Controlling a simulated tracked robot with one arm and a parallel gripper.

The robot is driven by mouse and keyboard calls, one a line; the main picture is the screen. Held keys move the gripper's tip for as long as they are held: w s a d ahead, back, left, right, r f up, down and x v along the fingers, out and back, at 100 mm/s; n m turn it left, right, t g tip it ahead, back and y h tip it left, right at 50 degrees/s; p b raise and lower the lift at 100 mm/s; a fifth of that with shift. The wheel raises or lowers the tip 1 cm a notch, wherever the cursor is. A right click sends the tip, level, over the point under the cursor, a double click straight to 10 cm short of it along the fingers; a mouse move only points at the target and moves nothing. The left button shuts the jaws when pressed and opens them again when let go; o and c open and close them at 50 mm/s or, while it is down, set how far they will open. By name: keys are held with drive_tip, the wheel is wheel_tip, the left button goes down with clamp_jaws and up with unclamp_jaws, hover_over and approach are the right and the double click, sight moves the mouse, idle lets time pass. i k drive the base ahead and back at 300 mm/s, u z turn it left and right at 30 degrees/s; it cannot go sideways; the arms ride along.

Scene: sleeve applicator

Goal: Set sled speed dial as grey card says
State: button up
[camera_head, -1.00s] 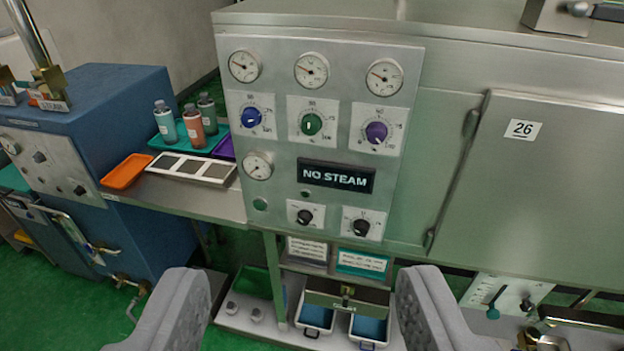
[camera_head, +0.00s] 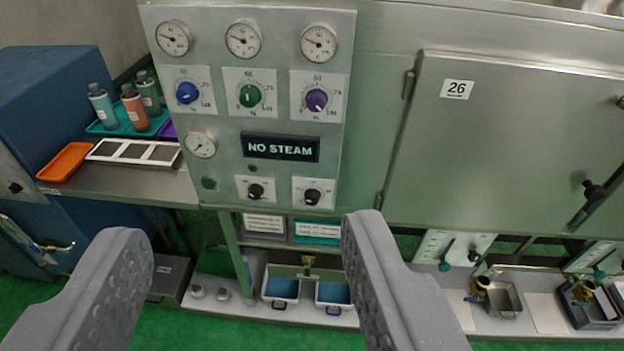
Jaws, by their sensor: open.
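My gripper (camera_head: 247,250) is open and empty, its two grey fingers wide apart below the control panel. The steel panel (camera_head: 222,100) carries a blue dial (camera_head: 187,93), a green dial (camera_head: 250,96) and a purple dial (camera_head: 317,100) under three gauges. Two black dials, left (camera_head: 256,190) and right (camera_head: 312,196), sit lower down. I cannot read which one is the sled speed dial. A grey-bordered card (camera_head: 264,223) and a teal-bordered card (camera_head: 317,231) hang below the panel; their text is too small to read.
A display (camera_head: 280,148) reads "NO STEAM". A cabinet door (camera_head: 500,150) marked 26 is at right. Bottles (camera_head: 134,108) and an orange tray (camera_head: 65,162) stand on the left shelf. Blue-lined bins (camera_head: 281,289) sit low between the fingers. The space before the panel is clear.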

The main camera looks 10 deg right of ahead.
sight(312, 196)
drive_tip(key=u, duration=1.15)
drive_tip(key=k, duration=1.1)
drive_tip(key=z, duration=1.05)
drive_tip(key=i, duration=1)
drive_tip(key=u, duration=0.1)
